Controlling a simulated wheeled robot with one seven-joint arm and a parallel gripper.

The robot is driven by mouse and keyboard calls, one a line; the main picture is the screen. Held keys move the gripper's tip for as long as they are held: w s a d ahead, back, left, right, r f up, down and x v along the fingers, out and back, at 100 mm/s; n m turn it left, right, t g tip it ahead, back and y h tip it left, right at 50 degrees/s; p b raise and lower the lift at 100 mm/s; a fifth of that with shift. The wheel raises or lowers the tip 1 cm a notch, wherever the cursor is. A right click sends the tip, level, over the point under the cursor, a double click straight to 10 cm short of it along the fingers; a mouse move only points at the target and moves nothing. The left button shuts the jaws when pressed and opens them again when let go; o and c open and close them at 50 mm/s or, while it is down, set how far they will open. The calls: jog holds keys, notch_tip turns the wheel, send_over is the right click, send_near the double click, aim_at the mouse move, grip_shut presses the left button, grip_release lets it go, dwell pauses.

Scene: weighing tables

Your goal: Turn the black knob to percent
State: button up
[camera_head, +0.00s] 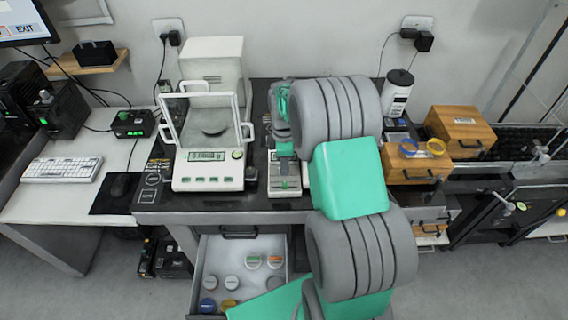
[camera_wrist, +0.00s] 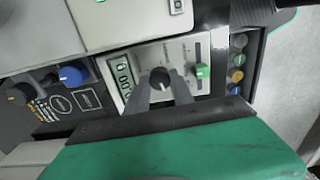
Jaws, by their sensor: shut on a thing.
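The black knob (camera_wrist: 159,76) is on the light face of a small instrument (camera_wrist: 186,50) with a display (camera_wrist: 122,78) and a green slider (camera_wrist: 203,71). My gripper (camera_wrist: 160,88) has a finger on each side of the knob and is shut on it. The knob carries a light pointer mark, but the labels around it are too small to read, so its setting cannot be told. In the head view the instrument (camera_head: 285,190) stands right of the balance; my arm covers part of it and the knob is not clear.
A balance (camera_head: 208,178) with an open glass shield stands left of the instrument. Below, an open drawer (camera_head: 290,262) holds several round weights. Wooden boxes (camera_head: 408,164) and a white bottle (camera_head: 396,95) stand to the right. A blue knob (camera_wrist: 73,75) lies left of my fingers.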

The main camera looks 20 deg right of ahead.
grip_shut()
jog(key=shift+m, duration=0.4)
jog(key=m+b, duration=0.2)
jog(key=m, duration=0.3)
jog(key=shift+m, duration=0.3)
jog(key=m, duration=0.3)
jog(key=shift+m+b, duration=0.3)
jog(key=shift+b, duration=0.05)
jog(key=m, duration=0.3)
jog(key=shift+m+b, duration=0.3)
jog(key=m, duration=0.3)
jog(key=shift+m, duration=0.3)
jog(key=m, duration=0.3)
jog(key=shift+m+b, duration=0.3)
jog(key=shift+b, duration=0.1)
jog(key=m, duration=0.7)
